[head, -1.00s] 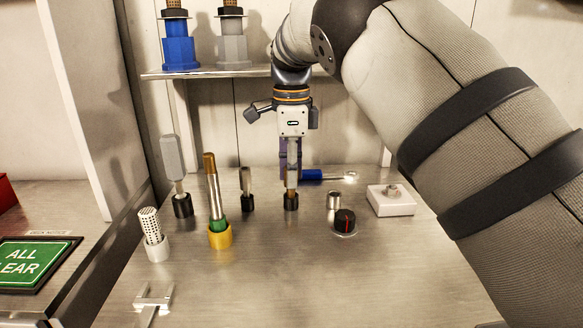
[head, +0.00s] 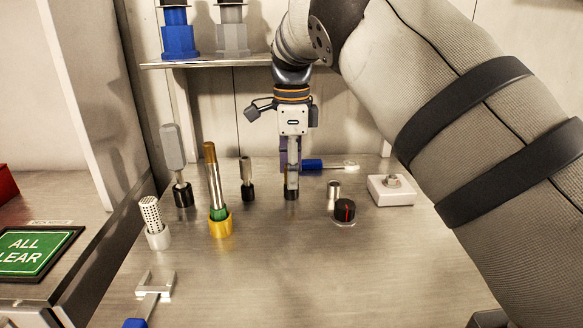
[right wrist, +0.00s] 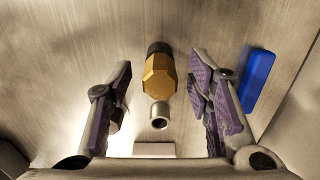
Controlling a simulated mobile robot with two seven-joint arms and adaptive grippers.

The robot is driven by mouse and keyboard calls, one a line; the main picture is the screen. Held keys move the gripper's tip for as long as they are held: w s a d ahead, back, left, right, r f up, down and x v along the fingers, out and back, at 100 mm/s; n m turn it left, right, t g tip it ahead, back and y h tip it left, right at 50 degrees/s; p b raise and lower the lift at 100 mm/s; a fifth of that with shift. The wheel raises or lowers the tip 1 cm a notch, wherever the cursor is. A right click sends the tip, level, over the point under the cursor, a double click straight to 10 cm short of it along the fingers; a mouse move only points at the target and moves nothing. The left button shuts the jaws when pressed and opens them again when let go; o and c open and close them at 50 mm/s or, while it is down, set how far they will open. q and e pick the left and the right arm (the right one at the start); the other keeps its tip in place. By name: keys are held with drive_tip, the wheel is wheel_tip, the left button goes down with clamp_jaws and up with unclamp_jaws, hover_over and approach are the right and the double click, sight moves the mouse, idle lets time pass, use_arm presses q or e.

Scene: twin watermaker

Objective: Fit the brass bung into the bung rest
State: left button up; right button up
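The brass bung (right wrist: 160,78) shows in the right wrist view as a faceted brass piece with a black cylindrical part (right wrist: 159,48) at its far end. My right gripper (right wrist: 163,105) is open, with its purple-padded fingers on either side of the bung and a gap showing on both sides. In the head view the right gripper (head: 291,170) points down over a short black holder (head: 291,195), and its fingers hide most of the bung. I cannot tell whether that holder is the bung rest or how deep the bung sits. My left gripper is not in view.
A metal cup (head: 333,190), a black knob (head: 344,211) and a white block (head: 390,190) stand right of the gripper. A blue-handled tool (head: 313,164) lies behind. A pin (head: 246,175) and a tall brown-topped rod (head: 213,175) stand left.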

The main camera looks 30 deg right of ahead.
wheel_tip(320, 180, up, 12)
idle(0.4)
idle(0.4)
